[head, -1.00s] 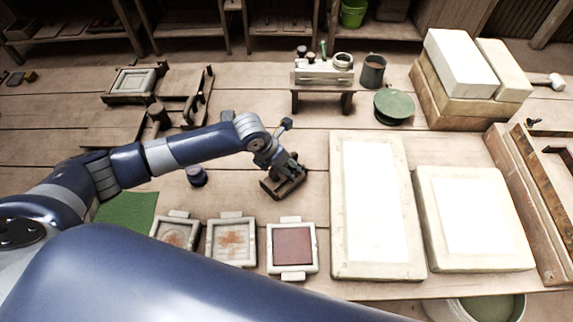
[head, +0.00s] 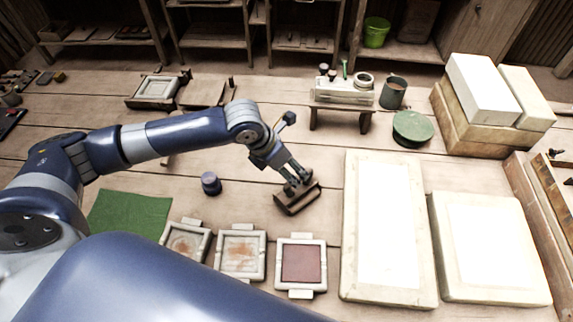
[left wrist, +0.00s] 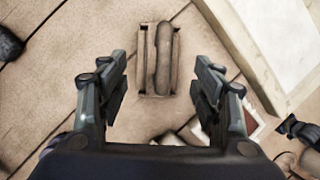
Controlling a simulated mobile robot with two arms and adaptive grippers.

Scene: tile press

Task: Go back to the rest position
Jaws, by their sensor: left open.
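My left gripper (head: 298,183) is open in the head view, just above a small wooden block with a raised handle (head: 298,200). In the left wrist view the fingers (left wrist: 160,92) stand apart with nothing between them. The wooden block (left wrist: 146,75) lies beyond the fingertips there, its rounded handle running lengthwise. Whether a fingertip touches it I cannot tell.
Three square moulds sit at the front, the right one (head: 301,288) holding a dark red tile. A green mat (head: 130,213) and small dark jar (head: 211,183) lie left. Large white-topped slabs (head: 348,270) stand right. A small bench (head: 341,108) stands behind.

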